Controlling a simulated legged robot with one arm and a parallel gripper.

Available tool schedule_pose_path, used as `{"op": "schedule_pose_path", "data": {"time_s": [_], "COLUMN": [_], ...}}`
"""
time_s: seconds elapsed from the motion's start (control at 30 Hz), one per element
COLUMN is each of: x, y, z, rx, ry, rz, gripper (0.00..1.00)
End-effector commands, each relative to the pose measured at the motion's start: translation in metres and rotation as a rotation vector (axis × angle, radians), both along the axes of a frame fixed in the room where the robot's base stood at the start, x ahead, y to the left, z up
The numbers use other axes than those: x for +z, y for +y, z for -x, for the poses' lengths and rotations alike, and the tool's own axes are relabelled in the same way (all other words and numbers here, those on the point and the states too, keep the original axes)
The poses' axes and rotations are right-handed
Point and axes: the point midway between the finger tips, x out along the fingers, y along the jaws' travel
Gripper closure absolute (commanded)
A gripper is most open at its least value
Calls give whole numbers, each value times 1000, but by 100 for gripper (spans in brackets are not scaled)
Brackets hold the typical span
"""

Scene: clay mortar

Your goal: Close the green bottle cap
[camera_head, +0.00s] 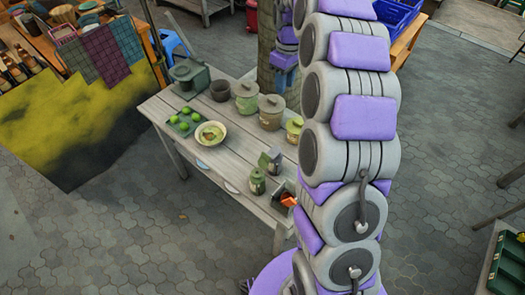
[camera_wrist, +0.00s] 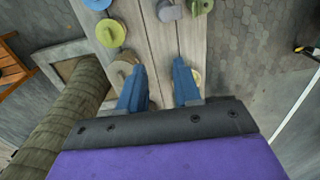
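A small green bottle (camera_head: 257,184) stands near the front edge of the wooden table (camera_head: 219,171), beside a grey-green box (camera_head: 270,160). Its top is too small to tell whether the cap is open or closed. In the wrist view a green shape (camera_wrist: 201,5), apparently the bottle, is cut by the top edge. My gripper (camera_wrist: 160,80) is open, its two blue fingers apart with bare table planks between them. It is above the table's far part, among the lidded pots, away from the bottle.
Lidded pots (camera_head: 271,112), a yellow-green jar (camera_head: 294,130), a bowl (camera_head: 211,133) and a tray of green fruit (camera_head: 184,122) share the table. An orange item (camera_head: 288,199) lies in a box at the right. A post (camera_wrist: 55,130) stands close left of my gripper.

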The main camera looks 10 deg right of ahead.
Motion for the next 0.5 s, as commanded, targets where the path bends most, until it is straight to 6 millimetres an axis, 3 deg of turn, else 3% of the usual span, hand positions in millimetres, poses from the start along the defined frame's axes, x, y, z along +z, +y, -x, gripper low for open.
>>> {"op": "schedule_pose_path", "data": {"time_s": [0.1, 0.3, 0.5], "x": [30, 69, 96], "y": [-1, -2, -3], "z": [-2, -4, -4], "rx": [0, -1, -1], "ry": [-4, -5, -3], "rz": [1, 0, 0], "gripper": [67, 67, 67]}}
